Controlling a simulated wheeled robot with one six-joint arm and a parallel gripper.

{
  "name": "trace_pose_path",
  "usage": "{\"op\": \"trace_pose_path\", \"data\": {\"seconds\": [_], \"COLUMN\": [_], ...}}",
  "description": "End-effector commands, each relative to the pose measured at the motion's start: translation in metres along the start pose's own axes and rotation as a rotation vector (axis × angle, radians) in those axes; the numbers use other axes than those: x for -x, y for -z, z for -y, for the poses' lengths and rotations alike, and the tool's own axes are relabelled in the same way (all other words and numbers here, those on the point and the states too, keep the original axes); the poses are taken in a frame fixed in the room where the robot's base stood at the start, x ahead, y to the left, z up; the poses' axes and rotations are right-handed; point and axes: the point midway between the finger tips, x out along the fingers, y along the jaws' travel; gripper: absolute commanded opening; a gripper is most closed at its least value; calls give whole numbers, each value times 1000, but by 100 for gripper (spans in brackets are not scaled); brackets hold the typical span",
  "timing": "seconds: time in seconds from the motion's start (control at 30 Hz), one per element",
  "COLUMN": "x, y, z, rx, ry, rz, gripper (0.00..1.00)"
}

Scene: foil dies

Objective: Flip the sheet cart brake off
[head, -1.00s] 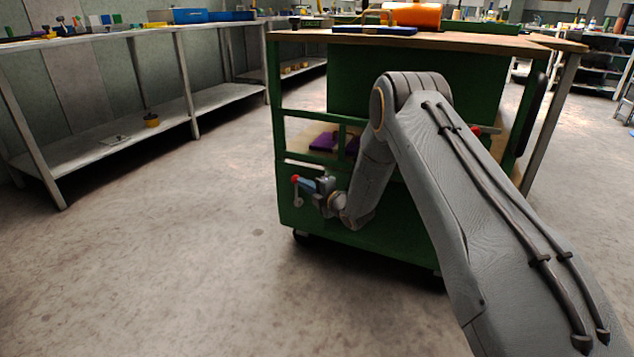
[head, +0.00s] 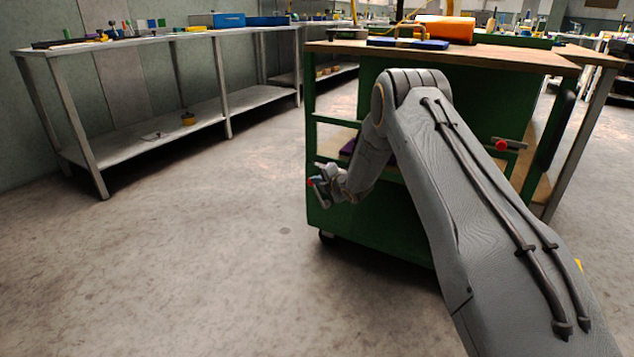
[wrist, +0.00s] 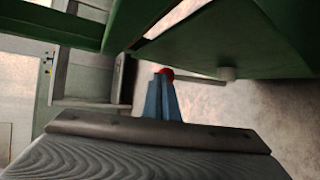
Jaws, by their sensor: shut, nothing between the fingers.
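The green sheet cart (head: 370,228) stands ahead in the head view. A grey lever with a red knob (head: 310,182) is at its lower left; the knob also shows in the wrist view (wrist: 166,73). There, the lever's rod (wrist: 200,77) runs right to a round grey pivot (wrist: 227,73). My gripper (head: 319,184) is beside this lever. Its blue fingers (wrist: 163,85) are shut and empty, their tips at the knob; I cannot tell whether they touch. A second grey lever with a red knob (head: 502,145) is on the cart's right side.
The cart's wooden top (head: 480,61) carries an orange roll (head: 445,30) and a blue item (head: 408,43). A grey workbench (head: 170,40) with a lower shelf stands along the left wall. The floor (head: 220,230) between bench and cart is clear.

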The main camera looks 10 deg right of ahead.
Motion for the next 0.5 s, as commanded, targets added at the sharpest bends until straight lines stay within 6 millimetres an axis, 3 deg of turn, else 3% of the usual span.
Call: {"op": "trace_pose_path", "data": {"seconds": [0.5], "x": [-7], "y": [10], "z": [-7], "rx": [7], "ry": [-10], "rz": [-9], "gripper": [0]}}
